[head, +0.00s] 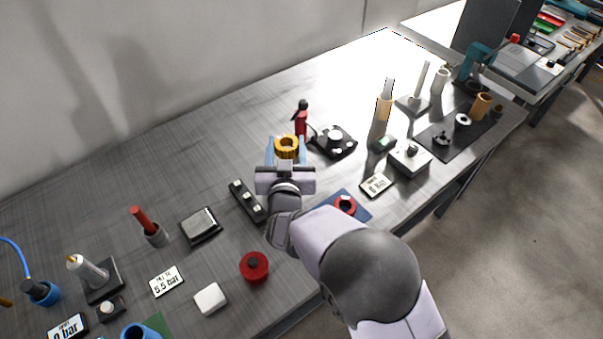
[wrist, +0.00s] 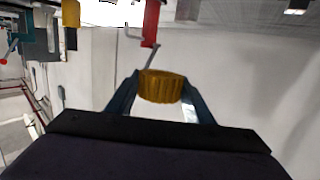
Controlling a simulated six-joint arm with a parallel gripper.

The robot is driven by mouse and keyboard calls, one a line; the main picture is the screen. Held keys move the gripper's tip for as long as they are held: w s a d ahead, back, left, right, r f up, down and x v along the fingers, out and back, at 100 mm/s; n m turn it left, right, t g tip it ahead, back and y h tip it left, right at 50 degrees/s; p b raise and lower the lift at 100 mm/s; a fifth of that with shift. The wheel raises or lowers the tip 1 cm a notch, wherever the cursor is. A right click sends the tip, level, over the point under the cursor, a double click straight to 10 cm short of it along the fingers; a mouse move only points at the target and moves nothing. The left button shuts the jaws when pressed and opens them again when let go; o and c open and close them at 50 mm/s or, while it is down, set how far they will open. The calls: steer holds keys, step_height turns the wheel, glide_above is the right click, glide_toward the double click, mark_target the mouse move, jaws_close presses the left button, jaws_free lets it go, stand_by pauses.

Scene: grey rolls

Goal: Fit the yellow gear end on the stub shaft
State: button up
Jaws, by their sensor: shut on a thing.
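My gripper (head: 286,158) is shut on the yellow gear end (head: 287,146), a short toothed ring with a dark bore, and holds it above the middle of the table. In the wrist view the gear end (wrist: 160,87) sits between the two blue fingers of my gripper (wrist: 160,98), its ribbed side showing. I cannot tell for sure which part is the stub shaft. A black base with a short pale round stub (head: 335,135) stands just right of the gear end, apart from it. A pale upright shaft on a black base (head: 92,272) stands at the far left.
A red upright tool (head: 301,124) stands close behind the gear end; it also shows in the wrist view (wrist: 151,22). A black block with pegs (head: 246,200) lies to the left. Tall posts (head: 381,115) and a dark mat (head: 455,130) crowd the right. The table's back left is clear.

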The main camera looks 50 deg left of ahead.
mark_target(278, 146)
steer(key=a+r, duration=0.2)
steer(key=shift+a, duration=0.4)
steer(key=shift+s+a+f, duration=0.1)
steer(key=shift+a+f, duration=0.05)
steer(key=shift+f, duration=0.45)
steer(key=shift+s+a+f, duration=0.1)
steer(key=shift+s+f, duration=0.05)
steer(key=shift+f, duration=0.25)
steer(key=shift+f+b, duration=2.5)
steer(key=shift+f, duration=0.35)
steer(key=shift+f+b, duration=0.35)
steer(key=shift+b, duration=0.25)
steer(key=shift+f+b, duration=0.3)
steer(key=shift+f+b, duration=0.9)
steer(key=shift+f, duration=0.25)
